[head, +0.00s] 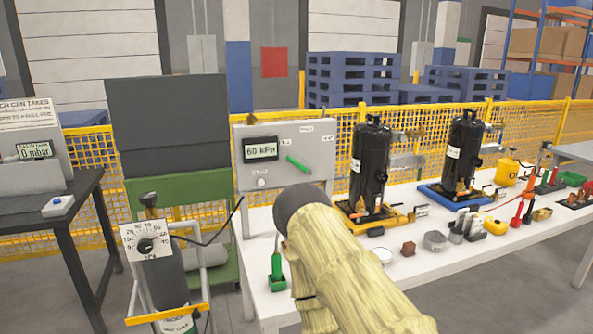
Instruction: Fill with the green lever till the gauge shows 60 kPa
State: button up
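A grey panel (317,150) stands at the left end of the white bench. Its digital gauge (261,149) reads 60 kPa. The green lever (298,163) on the panel slants down to the right, and nothing is seen touching it. A white round knob (261,182) is below the gauge. My arm, in a pale yellow sleeve with a dark rounded end, rises from the bottom in front of the panel's lower part. My gripper's fingers are not seen; the arm may hide them.
Two black tanks (369,165) (463,152) stand on the white bench (420,268) with small parts before them. A green-handled tool (276,267) stands at its left end. A gas cylinder with a numbered dial (146,246) stands left, beside a dark table (58,218).

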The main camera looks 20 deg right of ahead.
aim_at(291, 161)
jog(key=k, duration=0.3)
jog(key=z, duration=1.2)
jog(key=i, duration=0.65)
jog(key=u, duration=1.15)
